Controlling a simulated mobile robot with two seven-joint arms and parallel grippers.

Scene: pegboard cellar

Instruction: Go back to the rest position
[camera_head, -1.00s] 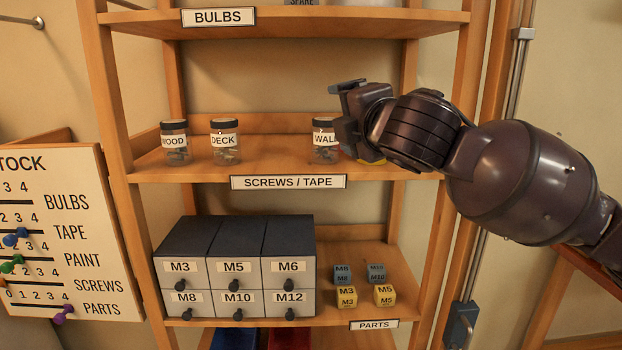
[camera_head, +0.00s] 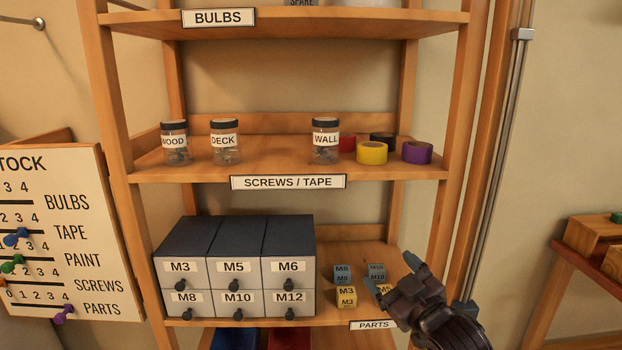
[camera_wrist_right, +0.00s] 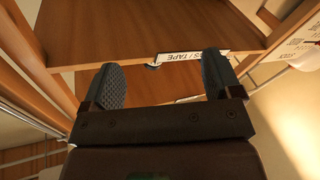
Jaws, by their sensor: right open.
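My right gripper (camera_head: 404,278) is at the lower right of the head view, in front of the right end of the PARTS shelf. It partly covers a yellow M5 box (camera_head: 383,288). In the right wrist view the gripper (camera_wrist_right: 160,85) shows two dark fingers spread apart with nothing between them. Past the fingers is the shelf edge with the SCREWS / TAPE label (camera_wrist_right: 190,58), seen upside down. My left gripper is in neither view.
The shelf unit (camera_head: 290,172) holds WOOD (camera_head: 175,145), DECK (camera_head: 225,143) and WALL (camera_head: 325,142) jars, tape rolls (camera_head: 372,153) and a drawer block (camera_head: 238,272). A stock board (camera_head: 60,230) stands left; a low table (camera_head: 575,262) stands right.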

